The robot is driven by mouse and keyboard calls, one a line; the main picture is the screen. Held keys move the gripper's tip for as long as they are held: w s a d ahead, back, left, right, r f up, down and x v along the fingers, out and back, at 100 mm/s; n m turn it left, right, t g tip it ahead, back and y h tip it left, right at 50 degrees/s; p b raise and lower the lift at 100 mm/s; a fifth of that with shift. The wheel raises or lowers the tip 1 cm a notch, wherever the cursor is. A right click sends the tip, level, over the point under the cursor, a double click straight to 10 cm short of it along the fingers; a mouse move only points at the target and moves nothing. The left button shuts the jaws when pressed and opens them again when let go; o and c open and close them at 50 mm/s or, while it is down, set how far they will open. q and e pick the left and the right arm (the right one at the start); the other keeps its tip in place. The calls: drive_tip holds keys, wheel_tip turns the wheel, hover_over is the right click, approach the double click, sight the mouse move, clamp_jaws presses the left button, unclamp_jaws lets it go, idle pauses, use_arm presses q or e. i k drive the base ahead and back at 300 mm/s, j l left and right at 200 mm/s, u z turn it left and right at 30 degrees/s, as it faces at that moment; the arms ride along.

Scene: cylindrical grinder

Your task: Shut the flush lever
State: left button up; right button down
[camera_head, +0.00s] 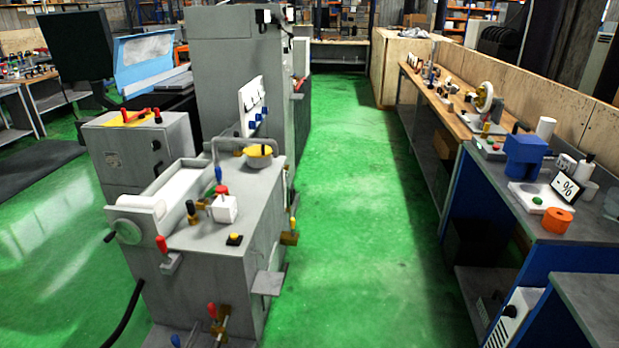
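The grey grinder (205,270) stands at the left front. Several levers show on it, and I cannot tell which one is the flush lever. A red-tipped lever (162,245) is on its front left face. Another red-handled lever (212,311) is on a brass fitting low on the front. A blue-tipped lever (218,174) stands upright on top, behind a black-tipped one (191,208). A yellow-tipped lever (293,224) sits on a brass valve at the right side. Neither of my grippers is in view.
A green floor aisle (345,220) runs clear to the right of the grinder. A grey plate (268,283) juts from its right side into the aisle. Benches with tools, including an orange roll (557,220), line the right. A black hose (125,315) hangs at front left.

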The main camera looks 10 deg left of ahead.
sight(211, 192)
drive_tip(key=i+u, duration=0.35)
drive_tip(key=u, duration=0.15)
drive_tip(key=i+l+u, duration=0.25)
drive_tip(key=u, duration=0.25)
drive_tip(key=i+l, duration=0.3)
drive_tip(key=i+l+u, duration=0.1)
drive_tip(key=i+l, duration=0.25)
drive_tip(key=l, duration=0.15)
drive_tip(key=i+l, duration=0.6)
drive_tip(key=l, duration=0.25)
drive_tip(key=i+l+u, duration=0.1)
drive_tip(key=i+l, duration=0.5)
drive_tip(key=l, duration=0.25)
drive_tip(key=u, duration=0.05)
